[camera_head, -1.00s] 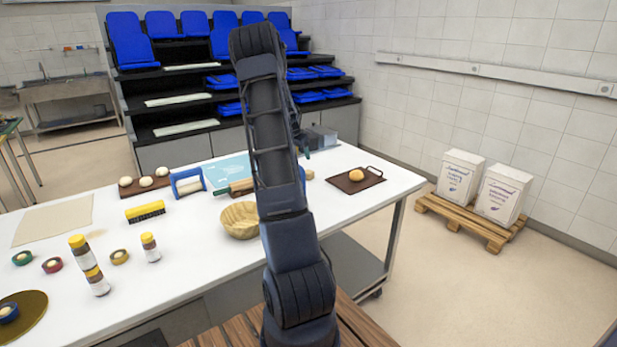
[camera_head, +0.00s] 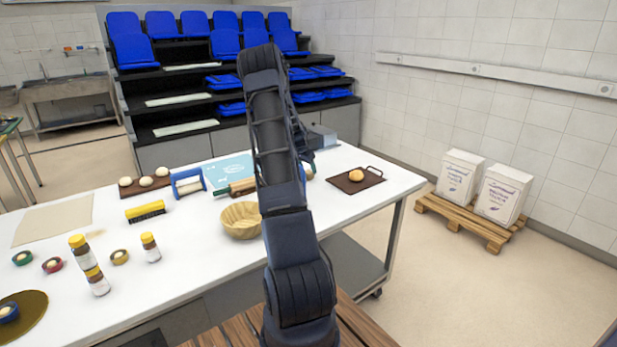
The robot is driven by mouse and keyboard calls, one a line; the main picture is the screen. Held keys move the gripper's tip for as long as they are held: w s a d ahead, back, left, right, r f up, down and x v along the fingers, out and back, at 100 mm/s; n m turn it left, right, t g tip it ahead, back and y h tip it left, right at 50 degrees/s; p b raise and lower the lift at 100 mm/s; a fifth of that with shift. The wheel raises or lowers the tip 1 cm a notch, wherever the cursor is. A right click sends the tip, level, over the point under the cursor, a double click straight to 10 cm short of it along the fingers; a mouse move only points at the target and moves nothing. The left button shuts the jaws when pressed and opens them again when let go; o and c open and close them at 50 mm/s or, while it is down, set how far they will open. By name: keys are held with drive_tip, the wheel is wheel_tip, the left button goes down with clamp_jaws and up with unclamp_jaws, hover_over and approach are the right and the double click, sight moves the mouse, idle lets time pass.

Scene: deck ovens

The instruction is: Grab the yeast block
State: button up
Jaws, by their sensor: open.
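I cannot make out a yeast block for certain. A small tan thing (camera_head: 309,174) shows just right of my arm on the white table (camera_head: 185,240); it is mostly hidden and I cannot tell what it is. My gripper (camera_head: 307,155) is at the far end of my arm, above the back part of the table. My arm hides most of it. Its jaws are open, and I see nothing held in them.
A wicker basket (camera_head: 240,221) and a rolling pin (camera_head: 238,187) lie left of my arm. A dark board (camera_head: 372,182) with a bun (camera_head: 356,175) is to the right. A yellow brush (camera_head: 146,211), jars (camera_head: 151,247) and a greyish container (camera_head: 322,137) also stand on the table.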

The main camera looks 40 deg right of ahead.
sight(308, 171)
drive_tip(key=x, duration=0.3)
drive_tip(key=shift+f, duration=0.25)
drive_tip(key=shift+c, duration=0.5)
drive_tip(key=c, duration=1)
drive_tip(key=shift+r, duration=0.1)
